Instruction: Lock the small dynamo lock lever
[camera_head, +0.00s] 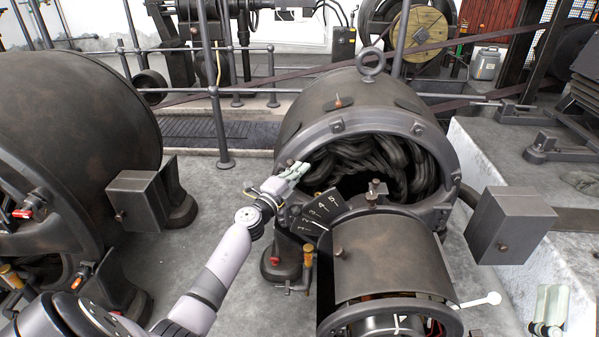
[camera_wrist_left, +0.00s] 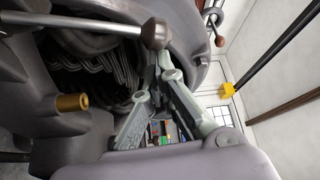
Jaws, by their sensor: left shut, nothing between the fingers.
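The small dynamo (camera_head: 392,258) stands at front centre, with a numbered dial plate (camera_head: 318,213) at its upper left. My left gripper (camera_head: 298,170) is shut and empty at the left rim of the large open-ended housing behind it. In the left wrist view, a lever with a round metal knob (camera_wrist_left: 155,33) reaches in from the left, close to the tips of my left gripper (camera_wrist_left: 162,72). I cannot tell whether they touch. A white-knobbed lever (camera_head: 491,299) sticks out at the dynamo's lower right. My right gripper (camera_head: 550,306) shows only partly at the lower right.
A large dark drum machine (camera_head: 75,145) fills the left. The round housing (camera_head: 365,115) holds dark coils. A box on an arm (camera_head: 510,225) juts out at right. Railings (camera_head: 215,90) and a belt run behind. Bare floor (camera_head: 225,190) lies between the machines.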

